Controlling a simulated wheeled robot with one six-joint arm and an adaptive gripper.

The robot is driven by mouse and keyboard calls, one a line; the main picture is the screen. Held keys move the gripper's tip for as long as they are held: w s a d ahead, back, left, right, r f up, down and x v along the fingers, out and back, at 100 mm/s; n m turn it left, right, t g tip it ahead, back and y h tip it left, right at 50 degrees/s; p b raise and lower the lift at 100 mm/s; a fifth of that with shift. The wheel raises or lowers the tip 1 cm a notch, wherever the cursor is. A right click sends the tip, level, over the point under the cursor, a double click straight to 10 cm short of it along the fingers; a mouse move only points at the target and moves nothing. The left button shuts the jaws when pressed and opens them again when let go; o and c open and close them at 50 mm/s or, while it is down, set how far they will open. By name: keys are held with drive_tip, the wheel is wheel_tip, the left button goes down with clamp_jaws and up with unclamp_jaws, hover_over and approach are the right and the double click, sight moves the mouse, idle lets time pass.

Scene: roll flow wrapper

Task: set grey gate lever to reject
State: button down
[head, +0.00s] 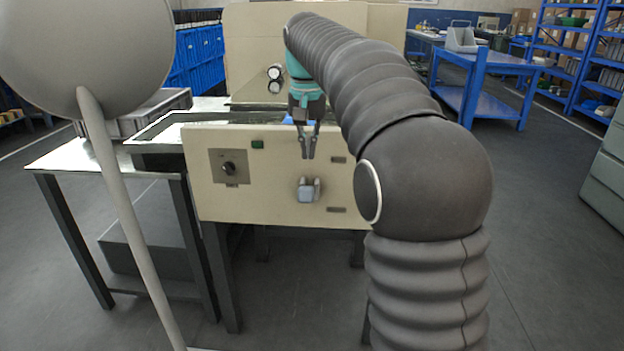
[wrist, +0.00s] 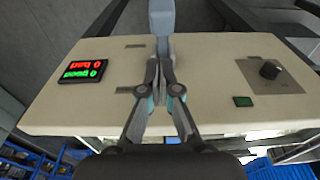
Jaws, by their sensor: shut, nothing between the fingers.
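The grey gate lever (head: 308,191) sticks out from the front of the cream machine panel (head: 270,205). Its grip is level with a spot between two small label plates on its right, closer to the lower one. The label text is too small to read, so I cannot tell which setting it marks. The lever also shows at the top of the wrist view (wrist: 162,18). My gripper (head: 308,156) points down just above the lever, in front of the panel. In the wrist view its fingertips (wrist: 160,68) are together, empty, and close to the lever; contact is unclear.
A black rotary knob (head: 229,168) and a green button (head: 257,144) sit left of the lever on the panel. The wrist view shows a red and green display (wrist: 82,71). A metal table (head: 85,155) stands at the left. Floor in front is clear.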

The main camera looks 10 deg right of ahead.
sight(307, 197)
drive_tip(key=f, duration=0.4)
drive_tip(key=shift+s+f+b, duration=0.15)
drive_tip(key=shift+s+b, duration=0.15)
drive_tip(key=shift+b, duration=0.1)
drive_tip(key=shift+s+a+f, duration=0.15)
drive_tip(key=shift+s+f, duration=0.05)
drive_tip(key=shift+f, duration=0.25)
drive_tip(key=shift+s+a+f, duration=0.1)
drive_tip(key=shift+s+f, duration=0.05)
drive_tip(key=shift+f, duration=0.3)
drive_tip(key=shift+d, duration=0.45)
drive_tip(key=shift+s+a+f+b, duration=0.15)
drive_tip(key=shift+a+f+b, duration=0.05)
drive_tip(key=shift+a+b, duration=0.35)
drive_tip(key=f+t+b, duration=0.1)
drive_tip(key=b, duration=0.1)
drive_tip(key=s+f+t+b, duration=0.1)
drive_tip(key=b, duration=0.1)
drive_tip(key=s+f+b, duration=0.1)
drive_tip(key=b, duration=0.2)
drive_tip(key=shift+s+a+f+t+h, duration=0.1)
drive_tip(key=shift+a+f+t+h, duration=0.05)
drive_tip(key=shift+a+t+h, duration=0.2)
wheel_tip(307, 197, down, 6)
drive_tip(key=s+b, duration=0.1)
drive_tip(key=b, duration=0.1)
drive_tip(key=shift+s+a+f, duration=0.1)
drive_tip(key=shift+f, duration=0.1)
